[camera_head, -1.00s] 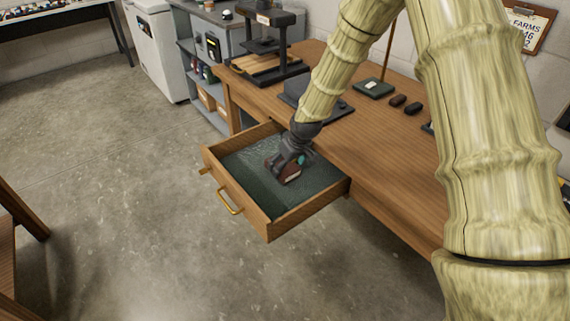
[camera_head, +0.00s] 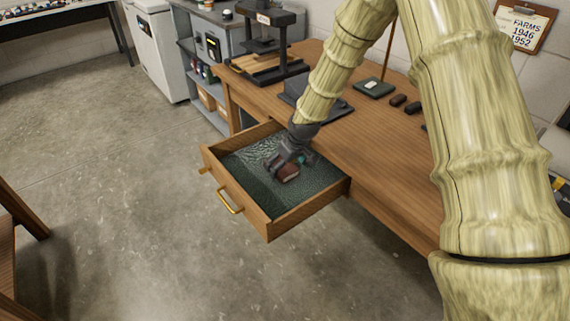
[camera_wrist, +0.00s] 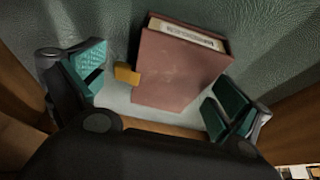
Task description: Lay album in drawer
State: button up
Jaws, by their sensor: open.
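The album (camera_head: 287,173) is a small dark red-brown book. In the wrist view the album (camera_wrist: 180,65) shows its cover, a pale label along its far edge and a yellow tab at its left. It lies on the green lining of the open drawer (camera_head: 250,212). My gripper (camera_head: 284,164) reaches down into the drawer over the album. In the wrist view my gripper (camera_wrist: 155,95) is open, with its teal-padded fingers on either side of the album. The left finger is clearly apart from it; the right one is close to its lower right side.
The drawer's wooden walls surround my gripper, and a brass handle (camera_head: 229,202) is on its front. The wooden desk (camera_head: 372,150) is behind, with a press (camera_head: 265,50) and small dark items on it. The floor in front is clear.

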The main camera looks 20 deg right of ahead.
jog(key=shift+r, duration=0.2)
jog(key=s+d, duration=0.1)
jog(key=s, duration=0.3)
jog(key=s+d, duration=0.1)
jog(key=s, duration=0.2)
jog(key=s+d+r, duration=0.1)
jog(key=s+d, duration=0.1)
jog(key=s, duration=0.2)
jog(key=shift+s+d+p, duration=0.1)
jog(key=shift+s+p, duration=0.2)
jog(key=shift+s, duration=0.05)
dwell(0.8)
